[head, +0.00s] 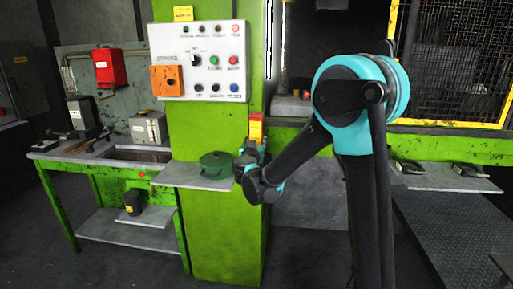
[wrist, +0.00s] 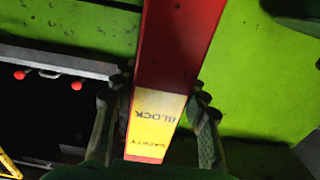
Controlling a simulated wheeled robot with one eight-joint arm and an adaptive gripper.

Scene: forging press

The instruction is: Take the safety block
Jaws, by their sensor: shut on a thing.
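The safety block (wrist: 158,112) is a long red bar with a yellow band reading "SAFETY BLOCK". In the wrist view it runs from the top edge down between the fingers of my gripper (wrist: 160,115), one finger on each side. My gripper is shut on it. In the head view the red and yellow block (head: 256,128) stands upright in front of the green press column, just above my gripper (head: 250,150). My arm hides part of the area around it, and the block's lower end is hidden.
A control panel (head: 199,60) with buttons is on the green column (head: 215,230). A grey shelf (head: 185,178) with a dark green round object (head: 217,162) is left of my gripper. A green bench (head: 110,168) stands at the left, a yellow-framed mesh guard (head: 458,60) at the right.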

